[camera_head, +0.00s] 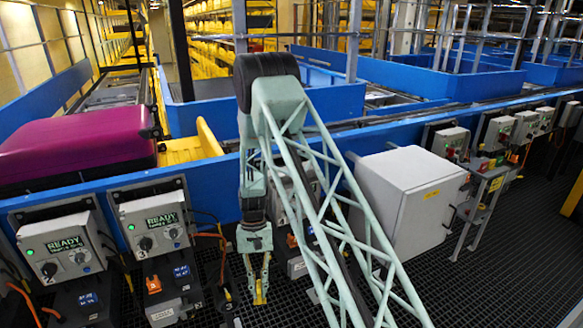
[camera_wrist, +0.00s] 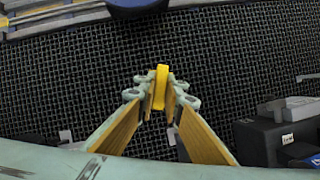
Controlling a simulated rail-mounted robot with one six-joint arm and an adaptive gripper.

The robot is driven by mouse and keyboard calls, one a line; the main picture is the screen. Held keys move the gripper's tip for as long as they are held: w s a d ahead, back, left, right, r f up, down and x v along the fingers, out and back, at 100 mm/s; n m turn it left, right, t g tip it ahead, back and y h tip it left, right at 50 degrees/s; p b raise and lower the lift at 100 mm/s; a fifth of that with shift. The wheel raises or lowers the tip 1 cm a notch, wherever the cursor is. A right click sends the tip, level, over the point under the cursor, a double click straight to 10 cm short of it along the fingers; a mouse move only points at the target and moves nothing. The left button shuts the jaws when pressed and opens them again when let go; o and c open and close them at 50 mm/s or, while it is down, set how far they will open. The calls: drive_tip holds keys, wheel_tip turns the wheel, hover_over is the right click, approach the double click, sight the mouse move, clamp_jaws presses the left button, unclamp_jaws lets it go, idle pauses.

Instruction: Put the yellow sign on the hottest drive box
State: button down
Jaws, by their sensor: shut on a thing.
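My gripper (camera_head: 261,290) points down over the dark grated floor, in front of the conveyor's blue side. In the wrist view my gripper (camera_wrist: 160,92) is shut on the yellow sign (camera_wrist: 161,82), a narrow upright yellow piece seen edge-on between the fingertips. A grey drive box marked 2 (camera_head: 63,252) and one marked 3 (camera_head: 155,230) stand at the left, each with a READY display and green lamp. Their smaller display text is too small to read. Another box is partly hidden behind my arm. More drive boxes (camera_head: 451,144) line the right side; their displays are unreadable.
A magenta suitcase (camera_head: 75,145) lies on the conveyor at the left. A large grey cabinet (camera_head: 408,200) stands right of my arm. Black drive units (camera_head: 88,302) and orange cables sit below the boxes. Open grated floor (camera_head: 500,270) lies at the lower right.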

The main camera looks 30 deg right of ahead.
drive_tip(key=w+d+r+m+t+p, duration=0.3)
drive_tip(key=w+d+r+m+p, duration=0.2)
drive_tip(key=r, duration=0.7)
drive_tip(key=w+d+r+m+t+p, duration=0.2)
drive_tip(key=w+d+r+m+p, duration=0.3)
drive_tip(key=w+r+m, duration=0.4)
drive_tip(key=w+d+r+m+t+p, duration=0.3)
drive_tip(key=w+d+r+m+p, duration=0.2)
drive_tip(key=r+m, duration=0.9)
drive_tip(key=shift+w+d+r+t+p, duration=0.3)
drive_tip(key=shift+w+r+p, duration=0.4)
drive_tip(key=shift+w, duration=0.7)
drive_tip(key=shift+w+d+r, duration=0.1)
drive_tip(key=w+d+p, duration=0.1)
drive_tip(key=w+d, duration=0.2)
drive_tip(key=d, duration=0.1)
drive_tip(key=w+d+f, duration=0.1)
drive_tip(key=w+d, duration=0.2)
drive_tip(key=d, duration=0.1)
drive_tip(key=w+d+p, duration=0.1)
drive_tip(key=w+d, duration=0.2)
drive_tip(key=d, duration=0.1)
drive_tip(key=shift+w+d+f+p, duration=0.25)
drive_tip(key=shift+p, duration=0.05)
drive_tip(key=shift+f+p, duration=0.35)
drive_tip(key=shift+f, duration=1.4)
drive_tip(key=shift+f, duration=0.15)
